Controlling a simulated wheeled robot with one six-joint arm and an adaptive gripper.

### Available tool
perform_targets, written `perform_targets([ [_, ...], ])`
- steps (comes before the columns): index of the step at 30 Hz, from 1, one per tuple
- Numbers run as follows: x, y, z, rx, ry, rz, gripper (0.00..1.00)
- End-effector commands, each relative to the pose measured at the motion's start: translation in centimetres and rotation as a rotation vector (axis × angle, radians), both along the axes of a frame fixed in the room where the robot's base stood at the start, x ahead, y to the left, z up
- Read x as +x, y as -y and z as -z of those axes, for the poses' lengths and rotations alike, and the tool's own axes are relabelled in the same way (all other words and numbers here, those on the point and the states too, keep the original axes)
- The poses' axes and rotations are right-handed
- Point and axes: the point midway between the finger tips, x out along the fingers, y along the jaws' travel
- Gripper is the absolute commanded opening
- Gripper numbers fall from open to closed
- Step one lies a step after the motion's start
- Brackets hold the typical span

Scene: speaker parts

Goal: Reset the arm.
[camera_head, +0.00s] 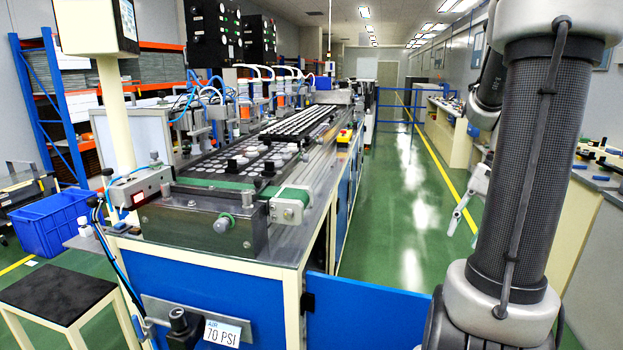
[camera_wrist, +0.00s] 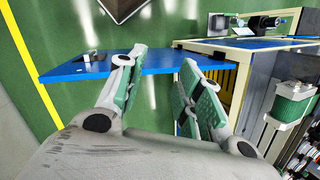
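My arm (camera_head: 530,165) stands upright at the right of the head view, in front of the green aisle. My gripper (camera_wrist: 165,62) shows in the wrist view with its two green-padded fingers spread apart and nothing between them. In the head view only part of my gripper (camera_head: 470,200) shows, just left of the arm; the rest is hidden behind the arm. It is in the air over the aisle, apart from the machine bench.
A conveyor machine (camera_head: 240,195) carrying speaker parts stands left of the arm. Its blue door panel (camera_head: 365,312) sticks out toward the arm; the panel (camera_wrist: 165,62) also shows beyond the fingers. A blue crate (camera_head: 60,220) and black-topped stool (camera_head: 55,297) stand left. The green aisle (camera_head: 400,200) is clear.

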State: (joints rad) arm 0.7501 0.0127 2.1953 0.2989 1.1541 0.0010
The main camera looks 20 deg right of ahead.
Motion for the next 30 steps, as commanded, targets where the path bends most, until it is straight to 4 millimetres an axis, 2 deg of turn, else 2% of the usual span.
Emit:
perform_targets([
  [1,0.3,-2.3,-1.5,-0.061,0.032,-0.098,0.35],
  [6,-0.2,-8.3,-5.1,-0.254,0.162,-0.398,0.35],
  [9,-1.0,-11.0,-6.4,-0.348,0.255,-0.556,0.35],
  [12,-1.8,-12.9,-7.2,-0.419,0.341,-0.681,0.35],
  [18,-2.7,-14.5,-7.8,-0.487,0.446,-0.809,0.35],
  [30,-2.8,-14.7,-7.8,-0.496,0.459,-0.822,0.35],
])
